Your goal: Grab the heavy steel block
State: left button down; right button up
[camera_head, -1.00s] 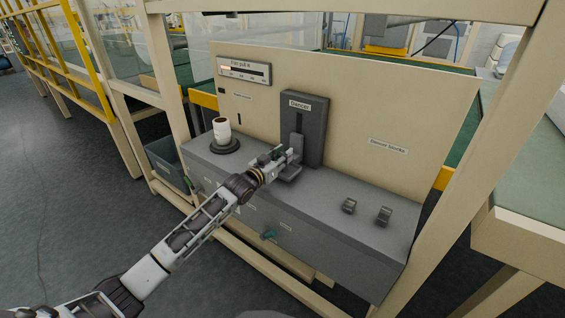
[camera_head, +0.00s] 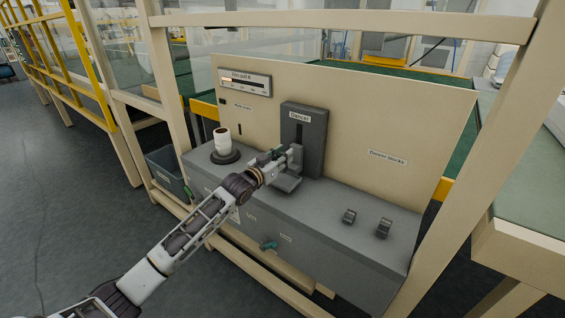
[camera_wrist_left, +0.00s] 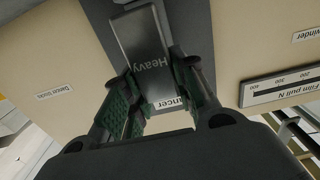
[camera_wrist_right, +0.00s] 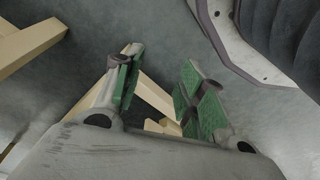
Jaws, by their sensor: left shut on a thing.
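The heavy steel block (camera_wrist_left: 145,48) is a grey metal block lettered "Heavy" in the left wrist view. My left gripper (camera_wrist_left: 157,88) is shut on it, with green-padded fingers on either side. In the head view my left gripper (camera_head: 284,161) is in front of the dark upright marked "Dancer" (camera_head: 304,132), just above its small ledge (camera_head: 287,184). The block is mostly hidden by the gripper there, and I cannot tell whether it touches the ledge. My right gripper (camera_wrist_right: 157,88) is open and empty in the right wrist view, above the floor.
Two small dark metal blocks (camera_head: 349,216) (camera_head: 383,228) stand on the grey bench (camera_head: 325,205) at right, below the label "Dancer blocks" (camera_head: 387,158). A white roll (camera_head: 222,140) stands on a round base at left. Cream frame posts (camera_head: 480,150) flank the bench.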

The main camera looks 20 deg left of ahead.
pick_arm(q)
jog(key=shift+r+p, duration=0.4)
jog(key=shift+r, duration=2.5)
pick_arm(e)
jog(key=shift+s+d+f, duration=0.15)
jog(key=shift+f, duration=0.35)
jog(key=shift+s+d+f, duration=0.15)
jog(key=shift+f, duration=0.3)
jog(key=shift+s+d+f, duration=0.15)
jog(key=shift+f, duration=0.35)
